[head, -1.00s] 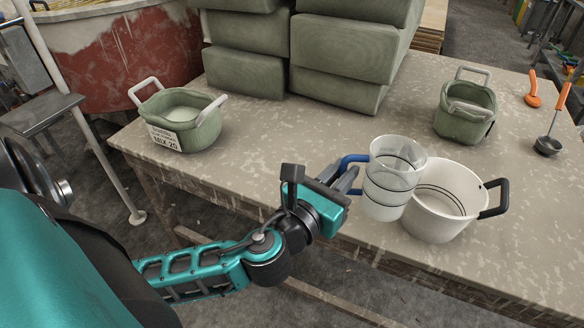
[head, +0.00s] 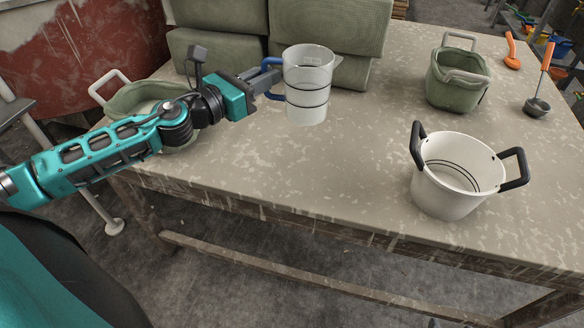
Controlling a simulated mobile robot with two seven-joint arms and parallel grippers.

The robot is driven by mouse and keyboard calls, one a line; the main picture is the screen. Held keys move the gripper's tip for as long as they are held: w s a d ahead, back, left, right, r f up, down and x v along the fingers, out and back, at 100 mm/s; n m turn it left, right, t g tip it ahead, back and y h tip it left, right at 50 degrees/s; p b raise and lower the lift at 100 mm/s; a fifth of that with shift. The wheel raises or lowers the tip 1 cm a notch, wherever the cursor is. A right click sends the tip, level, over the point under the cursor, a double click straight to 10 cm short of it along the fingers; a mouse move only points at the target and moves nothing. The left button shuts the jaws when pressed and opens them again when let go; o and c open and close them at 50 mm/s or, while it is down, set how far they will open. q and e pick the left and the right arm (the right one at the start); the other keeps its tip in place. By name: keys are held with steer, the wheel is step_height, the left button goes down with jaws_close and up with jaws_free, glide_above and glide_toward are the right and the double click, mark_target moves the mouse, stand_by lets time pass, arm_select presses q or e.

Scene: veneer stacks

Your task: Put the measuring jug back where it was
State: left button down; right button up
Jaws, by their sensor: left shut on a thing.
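The measuring jug (head: 308,88) is clear, with dark bands, a blue handle and something whitish in its lower part. It is upright over the middle-left of the table (head: 345,185), in front of the green blocks. My left gripper (head: 266,85) is shut on its blue handle from the left. I cannot tell whether the jug's base touches the table. My right gripper is not in view.
A white bucket (head: 440,202) with black handles stands at the right front. A green tub (head: 452,92), an orange tool (head: 511,52) and an orange-handled ladle (head: 538,104) are behind it. Green blocks (head: 325,28) stand at the back. My arm partly hides another green tub (head: 125,100).

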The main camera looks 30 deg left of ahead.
arm_select(q)
steer(key=shift+m+h, duration=0.3)
steer(key=shift+h, duration=0.1)
steer(key=shift+w+a+f+b, duration=0.15)
steer(key=shift+a+f+b, duration=0.35)
steer(key=shift+f+b, duration=1.65)
steer(key=shift+w+a+f+b, duration=0.15)
steer(key=shift+a+f+b, duration=0.35)
steer(key=shift+f, duration=3.2)
steer(key=shift+w+a+f+b, duration=0.15)
steer(key=shift+a+f+b, duration=0.35)
steer(key=shift+f+b, duration=1.65)
steer(key=shift+f+p, duration=0.75)
steer(key=shift+f, duration=0.1)
steer(key=c, duration=1.5)
jaws_free()
steer(key=shift+f, duration=0.1)
steer(key=o, duration=0.4)
